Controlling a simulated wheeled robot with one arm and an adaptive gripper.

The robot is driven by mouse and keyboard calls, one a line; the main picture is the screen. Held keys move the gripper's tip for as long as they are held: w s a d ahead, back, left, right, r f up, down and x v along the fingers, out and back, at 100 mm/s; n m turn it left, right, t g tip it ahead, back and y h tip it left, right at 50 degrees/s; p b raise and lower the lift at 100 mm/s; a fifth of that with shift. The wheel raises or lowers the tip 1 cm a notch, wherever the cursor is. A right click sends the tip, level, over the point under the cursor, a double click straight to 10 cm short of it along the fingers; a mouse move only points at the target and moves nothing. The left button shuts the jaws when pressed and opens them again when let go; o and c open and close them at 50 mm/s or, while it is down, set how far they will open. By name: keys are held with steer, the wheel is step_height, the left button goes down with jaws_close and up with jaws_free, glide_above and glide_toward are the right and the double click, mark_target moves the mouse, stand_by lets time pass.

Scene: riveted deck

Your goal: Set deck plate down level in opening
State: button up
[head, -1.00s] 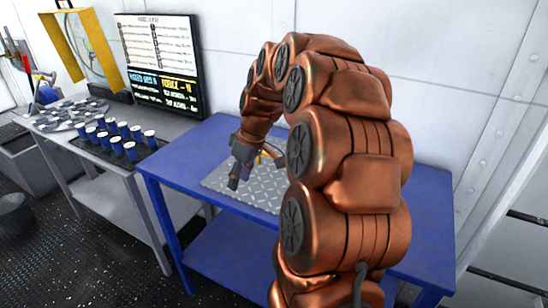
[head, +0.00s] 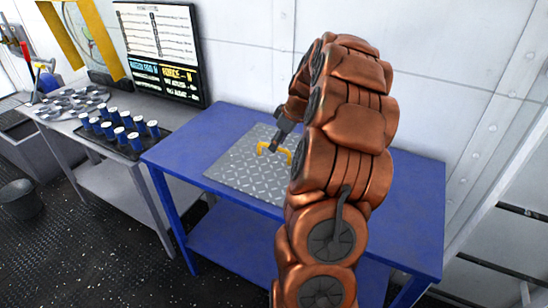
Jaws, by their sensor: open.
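The deck plate (head: 243,174) is a grey, diamond-patterned metal sheet lying on the blue table (head: 183,147). A yellow handle (head: 287,153) stands on top of it. My gripper (head: 275,146) is open, just above the plate and beside the handle's left part. I cannot tell whether it touches the handle. My copper-coloured arm hides the plate's right part and the table behind it. No opening shows around the plate, and I cannot tell whether the plate sits flush with the tabletop.
A grey bench (head: 62,113) at the left holds a dark tray with several blue cylinders (head: 120,133) and several metal discs (head: 70,103). A black display board (head: 163,52) stands behind it. A bucket (head: 20,198) is on the floor. The table's left part is clear.

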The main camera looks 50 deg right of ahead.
steer(key=x, duration=0.3)
steer(key=shift+w+f+p, duration=0.2)
steer(key=shift+f+p, duration=0.1)
steer(key=shift+p, duration=0.1)
steer(key=shift+f+b, duration=0.2)
steer(key=shift+b, duration=0.4)
stand_by(0.4)
jaws_close()
stand_by(0.4)
stand_by(0.4)
